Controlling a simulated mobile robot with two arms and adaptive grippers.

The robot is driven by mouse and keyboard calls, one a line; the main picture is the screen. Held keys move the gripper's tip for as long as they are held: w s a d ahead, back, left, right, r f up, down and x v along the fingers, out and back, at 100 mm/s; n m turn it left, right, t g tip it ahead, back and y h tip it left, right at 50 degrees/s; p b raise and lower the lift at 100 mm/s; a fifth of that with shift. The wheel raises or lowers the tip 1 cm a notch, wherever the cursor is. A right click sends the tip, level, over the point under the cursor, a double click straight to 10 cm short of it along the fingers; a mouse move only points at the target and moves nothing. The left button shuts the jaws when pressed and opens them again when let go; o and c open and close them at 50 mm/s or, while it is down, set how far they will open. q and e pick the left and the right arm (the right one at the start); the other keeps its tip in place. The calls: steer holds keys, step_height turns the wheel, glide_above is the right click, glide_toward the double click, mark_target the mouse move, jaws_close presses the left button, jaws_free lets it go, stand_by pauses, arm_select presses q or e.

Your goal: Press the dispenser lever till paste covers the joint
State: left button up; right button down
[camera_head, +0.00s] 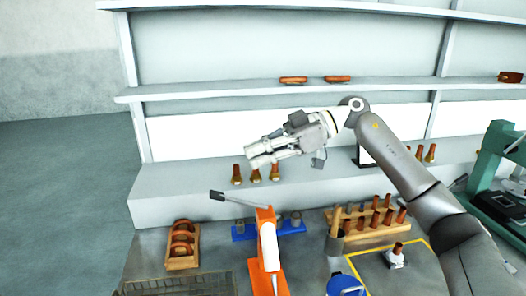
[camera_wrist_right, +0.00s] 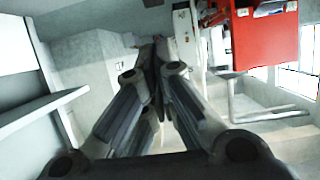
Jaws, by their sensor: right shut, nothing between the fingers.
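An orange dispenser-like stand (camera_head: 267,252) with a white front stands at the lower middle of the head view. A grey lever with a dark end (camera_head: 217,195) sticks out from its top to the left. My right gripper (camera_head: 253,154) is shut and empty, pointing left, above and behind the lever in the picture and apart from it. Its closed fingers also show in the right wrist view (camera_wrist_right: 158,50). A small white holder (camera_head: 395,260) with a brown piece stands inside a yellow outline at the right; I cannot tell whether paste is on it. My left gripper is not in view.
Several brass-and-brown pieces (camera_head: 255,174) stand on the ledge behind. A wooden rack (camera_head: 372,234), a blue rack (camera_head: 243,236), a wooden tray (camera_head: 182,262) of brown rings, a wire mesh (camera_head: 180,288) and a green machine (camera_head: 492,160) surround the stand.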

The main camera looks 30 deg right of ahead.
steer(key=p, duration=0.1)
glide_above(241, 202)
steer(key=w+a, duration=0.1)
steer(key=shift+a+f, duration=0.1)
steer(key=shift+f, duration=0.85)
steer(key=f, duration=0.1)
steer(key=a+f+p, duration=0.1)
steer(key=f, duration=0.1)
steer(key=shift+w+a, duration=0.15)
steer(key=shift+w, duration=0.05)
steer(key=shift+a+f, duration=0.1)
steer(key=shift+f, duration=0.35)
